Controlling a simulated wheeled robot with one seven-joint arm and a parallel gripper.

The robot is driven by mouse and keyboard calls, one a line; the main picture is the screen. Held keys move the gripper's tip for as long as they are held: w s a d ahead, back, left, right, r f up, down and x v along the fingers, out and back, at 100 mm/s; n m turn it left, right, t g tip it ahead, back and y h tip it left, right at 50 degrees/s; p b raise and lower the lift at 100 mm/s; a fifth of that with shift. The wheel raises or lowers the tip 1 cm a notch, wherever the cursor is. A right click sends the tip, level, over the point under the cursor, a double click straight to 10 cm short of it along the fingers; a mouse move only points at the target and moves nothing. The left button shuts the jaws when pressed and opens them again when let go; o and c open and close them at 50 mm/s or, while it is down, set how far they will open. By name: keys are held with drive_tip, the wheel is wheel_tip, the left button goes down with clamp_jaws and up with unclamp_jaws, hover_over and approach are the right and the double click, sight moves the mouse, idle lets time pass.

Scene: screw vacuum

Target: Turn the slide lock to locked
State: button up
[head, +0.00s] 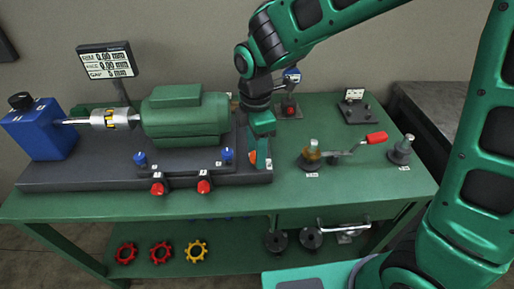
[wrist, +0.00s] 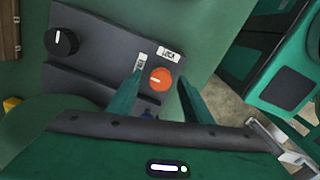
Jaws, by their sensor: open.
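The slide lock appears as a round orange knob (wrist: 160,79) with a pale pointer mark, on a dark panel beside a white label reading "LOCK" (wrist: 169,53). Its mark points roughly left in the wrist view. My gripper (wrist: 160,82) is open, with one green finger on each side of the knob. I cannot tell whether the fingers touch it. In the head view my gripper (head: 262,150) points down at the right end of the dark base, and an orange part (head: 252,157) shows beside it. The fingers partly hide this area.
A black knob (wrist: 62,41) sits on the same panel. The green motor (head: 185,118) and blue unit (head: 40,130) stand to the left. A red-handled lever (head: 376,137) and small fixtures stand to the right. Green tabletop (head: 350,180) is clear in front.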

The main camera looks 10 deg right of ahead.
drive_tip(key=c, duration=1.1)
drive_tip(key=shift+o, duration=0.2)
drive_tip(key=shift+d, duration=0.15)
